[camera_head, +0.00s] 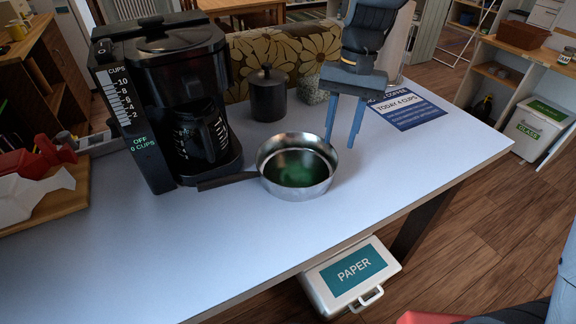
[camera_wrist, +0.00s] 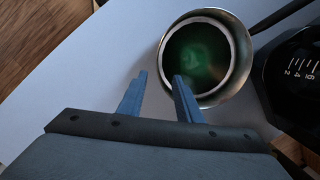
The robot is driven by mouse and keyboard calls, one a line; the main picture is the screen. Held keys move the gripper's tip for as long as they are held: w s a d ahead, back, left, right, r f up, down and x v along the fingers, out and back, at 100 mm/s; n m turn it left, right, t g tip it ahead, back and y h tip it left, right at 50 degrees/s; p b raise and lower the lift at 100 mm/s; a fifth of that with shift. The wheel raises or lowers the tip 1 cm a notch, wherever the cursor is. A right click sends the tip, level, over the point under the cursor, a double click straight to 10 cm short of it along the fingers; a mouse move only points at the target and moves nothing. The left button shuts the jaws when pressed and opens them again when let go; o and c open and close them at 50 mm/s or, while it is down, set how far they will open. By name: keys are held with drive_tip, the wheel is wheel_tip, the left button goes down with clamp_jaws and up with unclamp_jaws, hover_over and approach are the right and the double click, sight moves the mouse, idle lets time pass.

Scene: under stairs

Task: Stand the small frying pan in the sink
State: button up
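The small frying pan (camera_head: 297,166) stands upright on the white tabletop, a round steel pan with a green sheen inside. Its dark handle (camera_head: 228,181) points left, in front of the coffee maker. My gripper (camera_head: 343,140) is open above the table at the pan's far right rim, fingers pointing down. In the wrist view the pan (camera_wrist: 207,60) lies ahead, and my gripper (camera_wrist: 158,80) has its right finger overlapping the pan's near rim and its left finger outside it. I cannot tell whether the finger touches the rim. No sink shows in either view.
A black coffee maker (camera_head: 165,95) stands left of the pan. A dark canister (camera_head: 268,95) and a speckled pot (camera_head: 312,90) stand behind it. A blue-white leaflet (camera_head: 410,108) lies right. The tabletop's front (camera_head: 200,260) is clear. A paper bin (camera_head: 350,275) is below the edge.

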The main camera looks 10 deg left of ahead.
drive_tip(key=a+r+g, duration=0.1)
drive_tip(key=a, duration=0.5)
drive_tip(key=a+r+g, duration=0.1)
drive_tip(key=a, duration=0.5)
drive_tip(key=w+a+r+g, duration=0.1)
drive_tip(key=a, duration=0.5)
drive_tip(key=shift+r, duration=0.3)
drive_tip(key=p, duration=0.2)
hover_over(259, 153)
drive_tip(key=w, duration=0.2)
wheel_tip(259, 153, down, 4)
drive_tip(key=shift+s+f, duration=0.1)
drive_tip(key=shift+f, duration=0.15)
drive_tip(key=shift+w+d+p+x, duration=0.1)
drive_tip(key=shift+p+x, duration=0.7)
drive_tip(key=shift+x, duration=0.8)
drive_tip(key=shift+w+d+p+x, duration=0.15)
drive_tip(key=shift+p+x, duration=0.6)
drive_tip(key=shift+x, duration=0.85)
drive_tip(key=shift+a+f, duration=0.1)
drive_tip(key=shift+c, duration=0.4)
clamp_jaws()
